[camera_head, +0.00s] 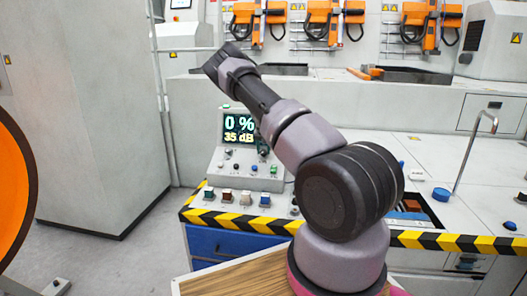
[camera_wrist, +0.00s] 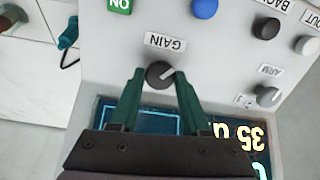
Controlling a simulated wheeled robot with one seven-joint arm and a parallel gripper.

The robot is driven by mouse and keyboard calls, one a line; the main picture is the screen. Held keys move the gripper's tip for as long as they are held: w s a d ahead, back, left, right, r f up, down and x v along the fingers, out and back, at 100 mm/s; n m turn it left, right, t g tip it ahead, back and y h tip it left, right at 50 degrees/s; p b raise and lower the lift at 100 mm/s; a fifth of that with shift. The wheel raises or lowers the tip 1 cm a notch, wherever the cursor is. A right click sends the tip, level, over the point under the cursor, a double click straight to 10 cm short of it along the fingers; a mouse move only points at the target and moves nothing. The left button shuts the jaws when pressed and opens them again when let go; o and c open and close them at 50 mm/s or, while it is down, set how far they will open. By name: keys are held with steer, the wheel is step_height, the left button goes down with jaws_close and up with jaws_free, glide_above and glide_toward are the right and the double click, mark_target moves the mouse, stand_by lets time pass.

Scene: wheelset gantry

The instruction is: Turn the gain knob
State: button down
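The gain knob (camera_wrist: 158,76) is a round dark knob with a white pointer mark, below the upside-down GAIN label (camera_wrist: 165,43) on a grey panel in the wrist view. My gripper (camera_wrist: 159,71) is open, with one green fingertip on each side of the knob. A small gap seems to show on both sides; I cannot tell how deep the fingers reach. The knob is not clear there.
The wrist view shows a green ON button (camera_wrist: 119,4), a blue button (camera_wrist: 204,8) and an ARM knob (camera_wrist: 268,97) near the gain knob. In the head view, several coloured buttons line the bench front above a yellow-black striped edge (camera_head: 240,222). A blue-capped item (camera_head: 441,194) stands right.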

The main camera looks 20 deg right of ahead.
steer(key=shift+m, duration=0.3)
steer(key=m, duration=0.2)
steer(key=shift+m, duration=0.4)
steer(key=m, duration=0.4)
steer(key=shift+m, duration=0.3)
steer(key=m, duration=0.4)
steer(key=shift+a+t, duration=0.1)
steer(key=shift+t, duration=0.2)
steer(key=shift+m+h, duration=0.3)
steer(key=shift+m, duration=1.5)
steer(key=shift+c, duration=1.9)
jaws_free()
steer(key=shift+s, duration=0.1)
